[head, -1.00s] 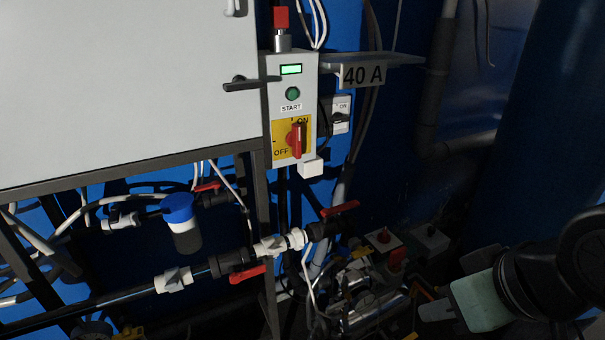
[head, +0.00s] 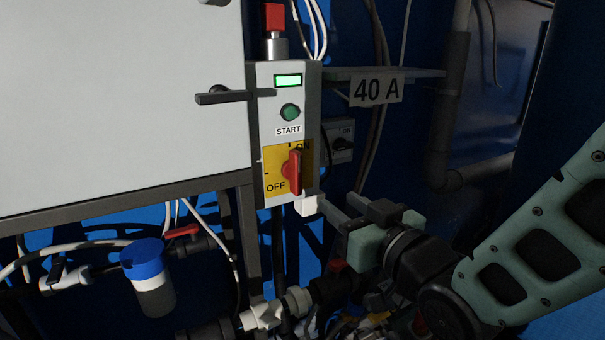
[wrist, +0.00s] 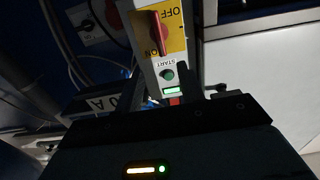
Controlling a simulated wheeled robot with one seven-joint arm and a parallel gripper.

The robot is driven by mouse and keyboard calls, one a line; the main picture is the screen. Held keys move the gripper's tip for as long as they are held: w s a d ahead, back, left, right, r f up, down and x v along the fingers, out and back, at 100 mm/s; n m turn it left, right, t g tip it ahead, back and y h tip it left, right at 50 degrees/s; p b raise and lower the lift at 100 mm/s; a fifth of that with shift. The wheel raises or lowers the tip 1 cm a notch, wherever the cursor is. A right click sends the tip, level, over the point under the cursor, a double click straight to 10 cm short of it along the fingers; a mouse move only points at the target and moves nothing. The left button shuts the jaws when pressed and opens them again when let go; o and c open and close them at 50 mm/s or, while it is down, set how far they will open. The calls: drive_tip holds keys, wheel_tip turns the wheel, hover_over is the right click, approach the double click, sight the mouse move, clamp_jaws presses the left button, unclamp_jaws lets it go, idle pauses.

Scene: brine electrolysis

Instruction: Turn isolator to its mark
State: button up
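The isolator is a red rotary handle (head: 293,173) on a yellow plate (head: 272,160) low on the grey control box (head: 263,105). The plate reads ON at top right and OFF at lower left. The handle stands near upright, toward the ON side. In the wrist view the red handle (wrist: 157,32) appears upside down at the top, above the green START button. My gripper (head: 338,207) is to the right of and below the handle, apart from it. Its two fingers look spread, with nothing between them.
A small white block (head: 308,203) juts out under the box near my fingers. A second grey switch (head: 339,142) is on the wall behind. A shelf with a 40 A sign (head: 376,90) is above right. A black lever (head: 222,95) sticks out of the white cabinet door.

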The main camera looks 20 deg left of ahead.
sight(299, 172)
drive_tip(key=p+x, duration=0.3)
drive_tip(key=x, duration=1.1)
drive_tip(key=shift+w, duration=0.15)
clamp_jaws()
